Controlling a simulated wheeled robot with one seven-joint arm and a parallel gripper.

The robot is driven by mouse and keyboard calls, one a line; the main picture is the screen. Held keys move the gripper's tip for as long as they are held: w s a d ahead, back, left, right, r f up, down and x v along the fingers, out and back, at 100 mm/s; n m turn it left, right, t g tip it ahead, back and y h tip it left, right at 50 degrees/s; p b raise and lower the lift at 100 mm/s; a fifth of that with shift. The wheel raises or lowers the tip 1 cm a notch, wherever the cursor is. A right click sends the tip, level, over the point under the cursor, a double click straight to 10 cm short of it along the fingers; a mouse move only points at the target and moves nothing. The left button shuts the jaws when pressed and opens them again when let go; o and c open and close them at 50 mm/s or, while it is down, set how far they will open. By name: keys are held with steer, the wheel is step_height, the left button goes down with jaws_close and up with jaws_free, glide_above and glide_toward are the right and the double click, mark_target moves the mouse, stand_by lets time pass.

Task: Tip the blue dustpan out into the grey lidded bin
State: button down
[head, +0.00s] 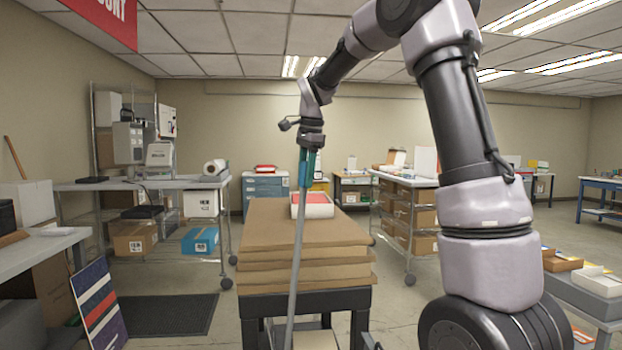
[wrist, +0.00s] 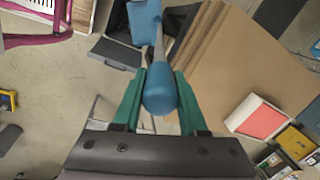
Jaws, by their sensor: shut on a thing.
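My gripper (head: 309,150) is raised in front of the cardboard stack in the head view. Its green fingers, also in the wrist view (wrist: 158,84), are shut on the blue grip of a long handle (wrist: 159,95). The handle's grey shaft (head: 297,245) hangs down almost upright, slightly tilted, and runs out of the head view at the bottom. In the wrist view a blue shape (wrist: 145,20) at the shaft's far end looks like the dustpan. Its contents cannot be made out. I cannot clearly pick out the grey lidded bin in either view.
A stack of brown cardboard (head: 258,260) on a black stand is close behind the shaft, with a red and white box (head: 314,205) on top. A dark mat (head: 165,314) lies on the floor to the left. Benches stand left and right.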

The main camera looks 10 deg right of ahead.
steer(key=shift+w+a, duration=0.1)
steer(key=shift+w, duration=0.1)
steer(key=w+a+g, duration=0.1)
steer(key=w+a, duration=0.5)
steer(key=w, duration=0.6)
steer(key=shift+w+f+g+h, duration=0.3)
steer(key=shift+f+g+h, duration=0.1)
steer(key=shift+f, duration=0.05)
steer(key=shift+a, duration=0.1)
stand_by(0.4)
